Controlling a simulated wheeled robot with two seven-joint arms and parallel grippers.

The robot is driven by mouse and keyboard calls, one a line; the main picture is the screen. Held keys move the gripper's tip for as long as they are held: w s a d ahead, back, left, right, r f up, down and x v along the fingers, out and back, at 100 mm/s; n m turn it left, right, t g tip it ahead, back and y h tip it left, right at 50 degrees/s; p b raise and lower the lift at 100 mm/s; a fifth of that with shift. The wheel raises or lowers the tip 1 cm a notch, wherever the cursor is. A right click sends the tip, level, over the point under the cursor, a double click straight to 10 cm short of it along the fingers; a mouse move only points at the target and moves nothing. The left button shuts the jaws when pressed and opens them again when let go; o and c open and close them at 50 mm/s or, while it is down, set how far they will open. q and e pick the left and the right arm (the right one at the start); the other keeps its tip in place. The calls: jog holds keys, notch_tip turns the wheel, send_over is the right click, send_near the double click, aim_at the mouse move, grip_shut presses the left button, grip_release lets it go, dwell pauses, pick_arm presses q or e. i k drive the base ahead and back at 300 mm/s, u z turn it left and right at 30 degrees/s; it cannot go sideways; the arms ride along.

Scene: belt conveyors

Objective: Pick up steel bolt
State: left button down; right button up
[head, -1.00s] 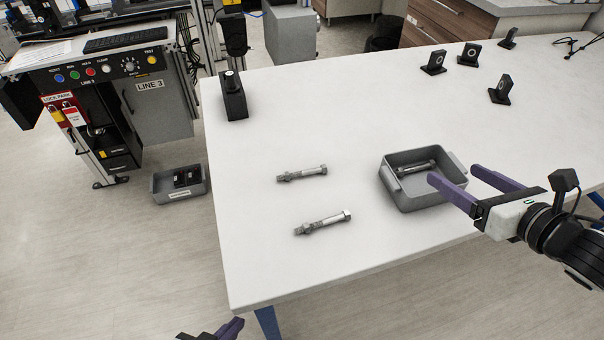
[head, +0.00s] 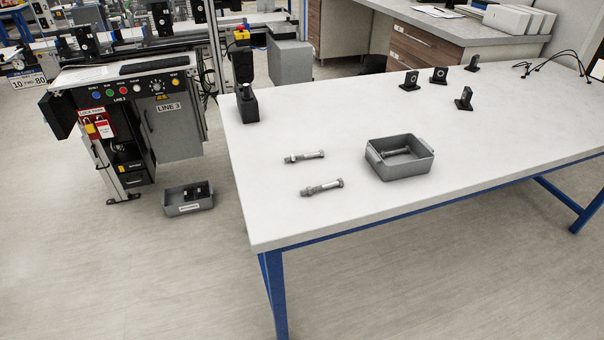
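Two steel bolts lie on the white table (head: 480,160), apart from each other. The far steel bolt (head: 305,156) lies nearly sideways across the tabletop. The near steel bolt (head: 322,187) lies a little closer to the front edge, tilted slightly up to the right. A third steel bolt (head: 398,151) lies inside the grey bin (head: 402,171) to the right of them, partly hidden by the bin's walls. Neither of my grippers shows in the head view.
Small black blocks (head: 410,80) stand along the table's far side, and a black device (head: 247,104) stands at its far left corner. The LINE 3 control station (head: 175,124) is left of the table. A grey floor bin (head: 188,199) sits between them.

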aim_at(304, 156)
jog(key=k, duration=0.15)
jog(key=u, duration=1.45)
jog(key=i, duration=3.65)
jog(key=z, duration=3.7)
